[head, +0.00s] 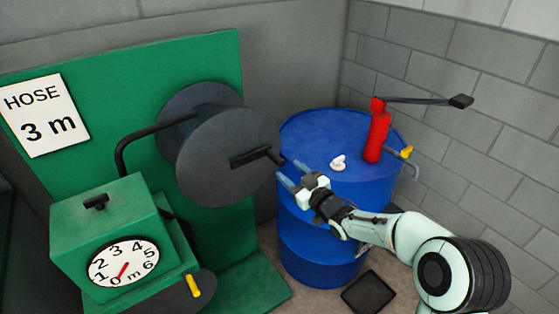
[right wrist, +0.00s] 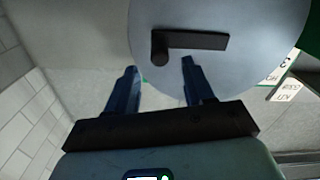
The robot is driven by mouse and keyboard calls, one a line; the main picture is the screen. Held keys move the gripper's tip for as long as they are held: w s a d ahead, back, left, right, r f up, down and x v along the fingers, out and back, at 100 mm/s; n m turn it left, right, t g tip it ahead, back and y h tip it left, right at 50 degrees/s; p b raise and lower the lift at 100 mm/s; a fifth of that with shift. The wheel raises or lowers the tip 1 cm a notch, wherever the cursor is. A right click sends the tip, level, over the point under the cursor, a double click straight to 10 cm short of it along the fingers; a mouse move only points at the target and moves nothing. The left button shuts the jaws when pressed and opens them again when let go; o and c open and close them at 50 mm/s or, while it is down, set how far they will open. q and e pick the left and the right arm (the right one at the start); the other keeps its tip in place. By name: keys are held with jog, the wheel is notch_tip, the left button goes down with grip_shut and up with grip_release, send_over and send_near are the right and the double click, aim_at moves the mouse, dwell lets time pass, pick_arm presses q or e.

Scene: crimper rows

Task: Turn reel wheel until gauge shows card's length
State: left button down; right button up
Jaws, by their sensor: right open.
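The hose reel wheel (head: 222,175) is a grey disc on a green stand. Its black crank handle (head: 262,156) points right, toward my right gripper (head: 291,174). That gripper is open and empty, just short of the handle. In the right wrist view the handle's round end (right wrist: 160,50) lies between the lines of the two fingers, beyond their tips. The gauge (head: 124,262) is a white dial marked 0 to 6 m, its red needle pointing down-left, near 0. The card (head: 45,115) reads "HOSE 3 m". My left gripper is not in view.
A blue drum (head: 322,230) stands right of the wheel, below and behind my right gripper. On it are a red hand pump (head: 377,135) with a lever and a small white cap (head: 338,162). A dark tray (head: 368,291) lies on the floor. Block walls close in behind.

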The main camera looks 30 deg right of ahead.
aim_at(282, 165)
jog(key=w, duration=0.4)
jog(key=w+p, duration=0.1)
jog(key=w, duration=0.2)
jog(key=shift+w+a, duration=0.1)
jog(key=shift+a, duration=0.2)
grip_shut()
